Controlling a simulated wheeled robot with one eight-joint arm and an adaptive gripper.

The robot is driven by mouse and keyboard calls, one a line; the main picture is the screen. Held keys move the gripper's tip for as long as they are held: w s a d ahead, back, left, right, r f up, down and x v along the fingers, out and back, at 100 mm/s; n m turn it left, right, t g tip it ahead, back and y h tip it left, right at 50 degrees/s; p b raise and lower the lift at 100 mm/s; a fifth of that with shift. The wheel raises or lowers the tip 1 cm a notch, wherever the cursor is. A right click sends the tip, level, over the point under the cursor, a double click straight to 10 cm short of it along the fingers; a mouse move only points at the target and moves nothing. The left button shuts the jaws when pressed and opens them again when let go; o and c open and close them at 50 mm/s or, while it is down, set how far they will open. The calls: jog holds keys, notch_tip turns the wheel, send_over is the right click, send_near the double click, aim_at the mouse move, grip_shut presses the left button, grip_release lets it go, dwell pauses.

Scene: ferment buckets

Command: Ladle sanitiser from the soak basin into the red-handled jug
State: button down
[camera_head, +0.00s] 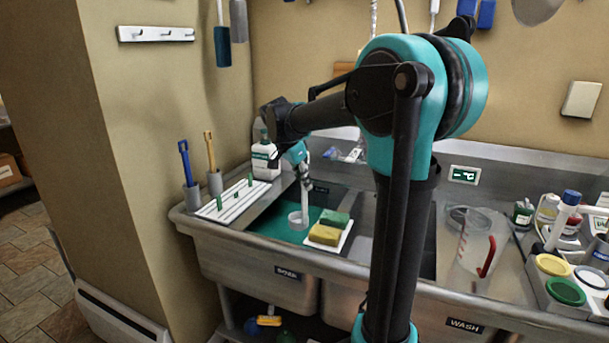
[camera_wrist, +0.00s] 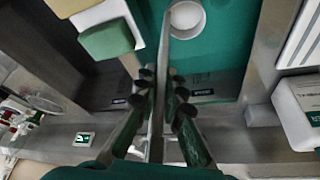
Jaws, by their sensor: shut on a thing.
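My gripper (camera_head: 304,184) is shut on the ladle's handle (camera_wrist: 160,90), which runs between the two fingers in the wrist view. The ladle's pale round bowl (camera_head: 298,219) hangs over or in the green sanitiser of the soak basin at the left; it also shows in the wrist view (camera_wrist: 187,18). I cannot tell whether the bowl touches the liquid or holds any. The soak basin (camera_head: 250,262) holds flat green sanitiser (camera_wrist: 225,45). The clear jug with a red handle (camera_head: 470,250) stands on the right side of the sink unit, well apart from my gripper.
A yellow sponge (camera_head: 325,235) and a green sponge (camera_head: 335,218) lie on a white tray beside the basin opening. A white bottle (camera_head: 266,161) and a pegged white rack (camera_head: 228,204) stand at the left. Coloured lids (camera_head: 566,292) and small bottles crowd the far right.

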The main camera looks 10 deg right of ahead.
aim_at(302, 214)
jog(key=shift+f, duration=7.2)
jog(key=shift+r, duration=0.1)
jog(key=shift+r, duration=13.2)
